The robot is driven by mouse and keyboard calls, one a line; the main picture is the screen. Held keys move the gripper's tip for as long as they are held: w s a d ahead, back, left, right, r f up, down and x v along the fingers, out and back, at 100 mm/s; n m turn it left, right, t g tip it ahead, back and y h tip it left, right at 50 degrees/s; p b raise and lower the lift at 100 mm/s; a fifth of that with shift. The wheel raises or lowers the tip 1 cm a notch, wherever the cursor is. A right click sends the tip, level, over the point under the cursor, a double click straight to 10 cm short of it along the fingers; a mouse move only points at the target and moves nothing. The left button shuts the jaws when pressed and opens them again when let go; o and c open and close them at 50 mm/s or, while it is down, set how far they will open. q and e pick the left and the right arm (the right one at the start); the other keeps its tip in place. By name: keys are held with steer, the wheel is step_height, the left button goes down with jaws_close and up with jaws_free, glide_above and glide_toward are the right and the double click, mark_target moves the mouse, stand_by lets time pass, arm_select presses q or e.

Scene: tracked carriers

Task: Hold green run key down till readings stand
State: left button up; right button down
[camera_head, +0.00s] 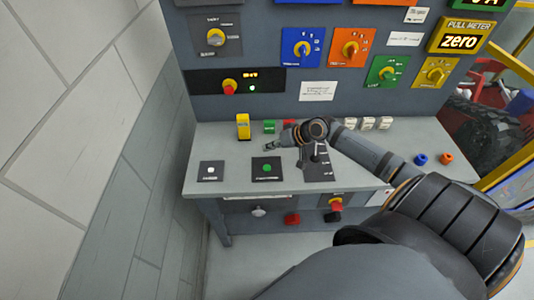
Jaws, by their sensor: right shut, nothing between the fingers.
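A round green button (267,168) sits on a dark plate on the grey desk top, with a label too small to read. A small green block (269,126) stands farther back on the desk; I cannot tell which of the two is the run key. A green readout (478,4) is cut off at the top edge. My left gripper is not in view.
A yellow block (243,126) stands left of the green block, and a red one (289,124) is partly behind my wrist. A lever plate (318,163) lies right of the green button; a white button (210,171) lies left. Coloured knob panels (302,47) fill the upright board.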

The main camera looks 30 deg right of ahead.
mark_target(269, 168)
step_height(269, 168, down, 8)
steer(key=b, duration=0.8)
steer(key=shift+f, duration=0.4)
steer(key=shift+f+b, duration=0.15)
steer(key=shift+b, duration=0.15)
stand_by(0.5)
steer(key=shift+f, duration=0.25)
steer(key=shift+f+b, duration=0.35)
steer(key=shift+f, duration=0.2)
stand_by(1.4)
steer(key=shift+r, duration=0.15)
stand_by(2.5)
steer(key=shift+r+p, duration=0.8)
steer(key=shift+p, duration=0.2)
